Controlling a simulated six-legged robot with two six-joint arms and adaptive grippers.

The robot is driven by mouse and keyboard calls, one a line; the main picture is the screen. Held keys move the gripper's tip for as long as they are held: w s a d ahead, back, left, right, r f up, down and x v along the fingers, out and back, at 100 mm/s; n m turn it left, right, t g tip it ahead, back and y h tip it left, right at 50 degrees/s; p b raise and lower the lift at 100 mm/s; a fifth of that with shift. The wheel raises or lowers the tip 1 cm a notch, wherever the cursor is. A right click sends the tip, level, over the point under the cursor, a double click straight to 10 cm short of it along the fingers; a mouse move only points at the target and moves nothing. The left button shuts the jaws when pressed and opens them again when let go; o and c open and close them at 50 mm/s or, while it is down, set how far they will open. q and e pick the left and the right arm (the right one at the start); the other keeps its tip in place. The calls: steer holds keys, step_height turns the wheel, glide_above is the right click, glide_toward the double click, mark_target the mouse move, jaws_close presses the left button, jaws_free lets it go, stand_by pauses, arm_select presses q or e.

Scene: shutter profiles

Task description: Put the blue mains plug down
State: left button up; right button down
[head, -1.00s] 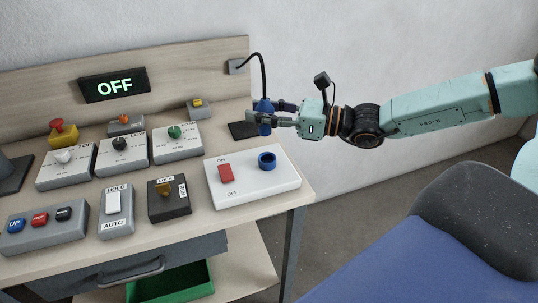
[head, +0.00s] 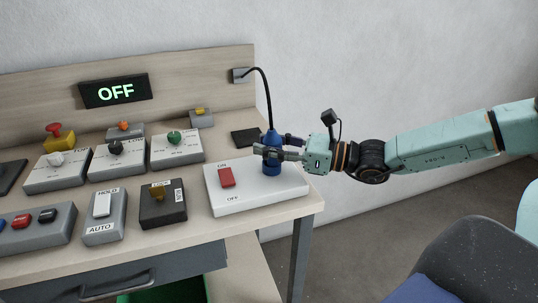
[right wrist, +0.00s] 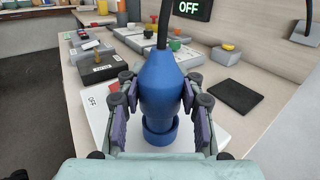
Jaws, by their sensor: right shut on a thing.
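The blue mains plug (head: 269,138) has a black cable (head: 267,90) rising from its top. My right gripper (head: 270,152) is shut on it, with a finger on each side of its body. The plug is upright over the blue round socket (head: 272,170) of the white switch panel (head: 222,202). In the right wrist view the plug (right wrist: 162,88) stands above the blue socket ring (right wrist: 160,135). I cannot tell whether it is seated in the socket or just above it. My left gripper is not in view.
A red rocker switch (head: 227,177) is left of the socket. A bare black pad (head: 245,137) lies behind the panel. The cable runs to a grey wall box (head: 241,76). Several control boxes fill the bench to the left. The display (head: 115,91) reads OFF.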

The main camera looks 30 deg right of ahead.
steer(key=shift+a+f, duration=0.1)
steer(key=shift+f, duration=0.45)
steer(key=c, duration=1.3)
jaws_free()
steer(key=shift+o, duration=1.3)
steer(key=shift+d, duration=0.3)
steer(key=shift+o, duration=0.9)
steer(key=shift+a+r, duration=0.15)
steer(key=shift+a, duration=0.05)
steer(key=shift+d, duration=0.1)
